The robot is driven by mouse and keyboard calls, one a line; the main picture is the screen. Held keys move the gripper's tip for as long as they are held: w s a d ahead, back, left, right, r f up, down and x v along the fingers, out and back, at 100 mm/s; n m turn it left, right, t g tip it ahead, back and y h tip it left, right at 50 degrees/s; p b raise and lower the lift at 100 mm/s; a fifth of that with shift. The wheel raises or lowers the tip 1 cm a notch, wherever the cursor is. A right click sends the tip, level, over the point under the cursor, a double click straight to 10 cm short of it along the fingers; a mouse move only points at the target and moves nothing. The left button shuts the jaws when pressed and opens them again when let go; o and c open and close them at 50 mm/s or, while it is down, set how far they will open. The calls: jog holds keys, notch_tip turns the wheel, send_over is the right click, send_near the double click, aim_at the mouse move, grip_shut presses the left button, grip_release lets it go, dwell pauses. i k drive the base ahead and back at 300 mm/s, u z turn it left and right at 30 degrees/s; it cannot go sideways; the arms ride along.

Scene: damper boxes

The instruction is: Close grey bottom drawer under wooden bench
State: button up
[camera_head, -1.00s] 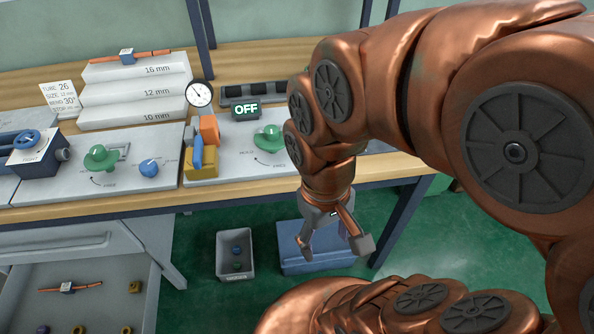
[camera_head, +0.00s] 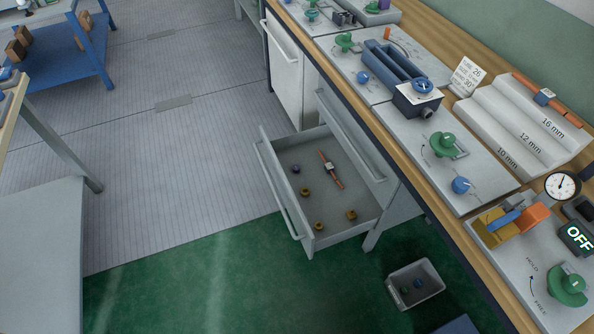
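The grey bottom drawer (camera_head: 282,205) stands pulled out from under the wooden bench (camera_head: 440,200), near the middle of the head view. Its front panel with a long bar handle (camera_head: 276,195) faces left, toward the open floor. Inside lie a copper rod with a small tag (camera_head: 331,169), several brass-coloured rings or nuts (camera_head: 319,226) and a dark round piece (camera_head: 296,169). Another grey drawer front (camera_head: 350,135) above it looks shut. My gripper is not in the head view now.
A grey bin (camera_head: 415,284) with small parts sits on the green floor (camera_head: 240,280) right of the drawer. A blue box (camera_head: 458,326) is beside it. A blue cart (camera_head: 75,50) stands far left, a grey-panelled bench (camera_head: 40,240) near left. Floor before the drawer is clear.

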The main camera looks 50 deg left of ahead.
aim_at(327, 203)
jog(key=u, duration=2.05)
jog(key=k, duration=0.45)
jog(key=u, duration=1.2)
jog(key=i, duration=1.1)
jog(key=z, duration=0.3)
